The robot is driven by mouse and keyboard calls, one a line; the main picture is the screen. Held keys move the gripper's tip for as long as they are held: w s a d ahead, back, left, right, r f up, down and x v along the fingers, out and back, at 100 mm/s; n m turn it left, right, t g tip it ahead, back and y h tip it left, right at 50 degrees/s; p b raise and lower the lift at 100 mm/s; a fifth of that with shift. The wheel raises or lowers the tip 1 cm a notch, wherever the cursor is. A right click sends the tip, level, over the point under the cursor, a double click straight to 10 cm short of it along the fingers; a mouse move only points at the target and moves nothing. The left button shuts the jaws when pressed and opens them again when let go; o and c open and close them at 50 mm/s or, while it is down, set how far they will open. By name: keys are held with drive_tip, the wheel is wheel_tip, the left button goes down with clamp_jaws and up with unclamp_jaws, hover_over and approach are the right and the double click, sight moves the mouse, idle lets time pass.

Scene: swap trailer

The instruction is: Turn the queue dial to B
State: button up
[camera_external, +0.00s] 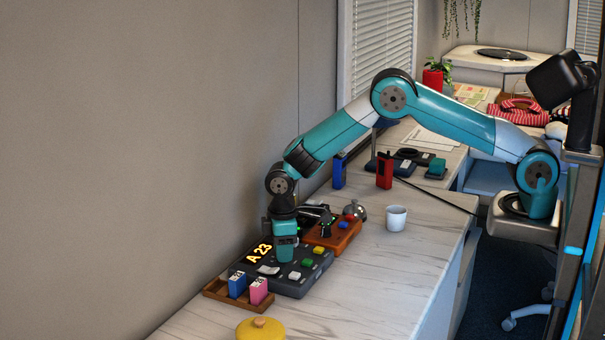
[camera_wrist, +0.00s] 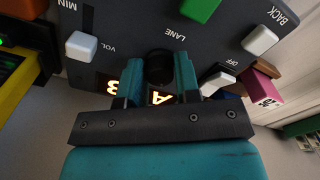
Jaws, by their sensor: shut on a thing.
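The dark grey queue console (camera_external: 291,289) lies on the counter by the wall, with a lit display (camera_external: 259,254) reading A 23. My gripper (camera_external: 285,260) points down over the console's middle and hides the dial in the external view. My gripper (camera_wrist: 160,76) is shut on the dial. Parts of the lit display (camera_wrist: 160,98) show upside down around the fingers. The dial's pointer and any A or B marks around it cannot be made out.
White, green and yellow (camera_external: 318,250) keys sit around the dial. A wooden tray (camera_external: 214,292) with a blue and a pink block touches or nearly touches the console's front. An orange-brown button box (camera_external: 347,238) stands behind it.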

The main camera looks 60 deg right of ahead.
drive_tip(key=m, duration=0.7)
drive_tip(key=shift+b, duration=0.35)
drive_tip(key=shift+r, duration=0.1)
drive_tip(key=o, duration=0.9)
wheel_tip(320, 180, up, 17)
drive_tip(key=shift+r+b, duration=0.2)
drive_tip(key=shift+b, duration=0.35)
